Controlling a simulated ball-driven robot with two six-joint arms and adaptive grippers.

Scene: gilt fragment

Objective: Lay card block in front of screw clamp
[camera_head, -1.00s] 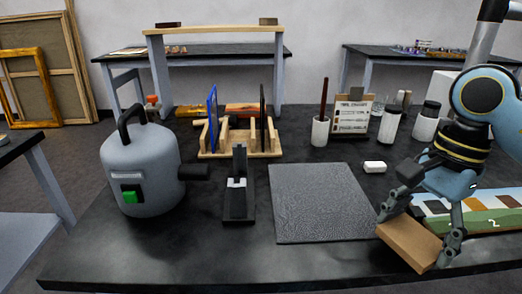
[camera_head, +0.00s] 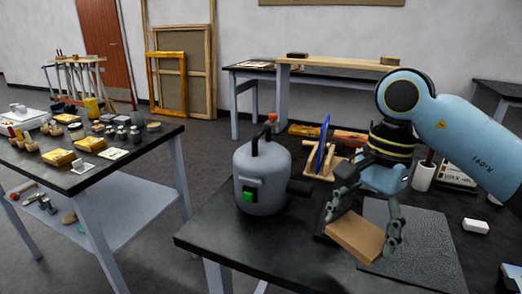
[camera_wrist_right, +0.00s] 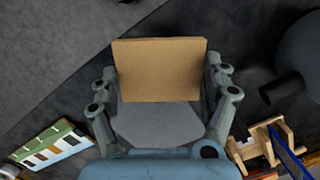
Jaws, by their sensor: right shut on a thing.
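My right gripper (camera_head: 360,228) is shut on a tan card block (camera_head: 355,238) and holds it tilted above the near part of the black bench. The block also shows between the fingers in the right wrist view (camera_wrist_right: 158,70). In the head view the gripper and block hang over the left edge of a dark grey textured mat (camera_head: 425,250). They cover most of a small black stand beside the mat. I cannot pick out the screw clamp for certain in either view. My left gripper is not in view.
A grey tank (camera_head: 262,180) with a black handle and side spout stands left of the block. Behind is a wooden rack with a blue panel (camera_head: 322,145). A white eraser-like block (camera_head: 475,227) lies at right. A side table (camera_head: 90,172) with many small items stands left.

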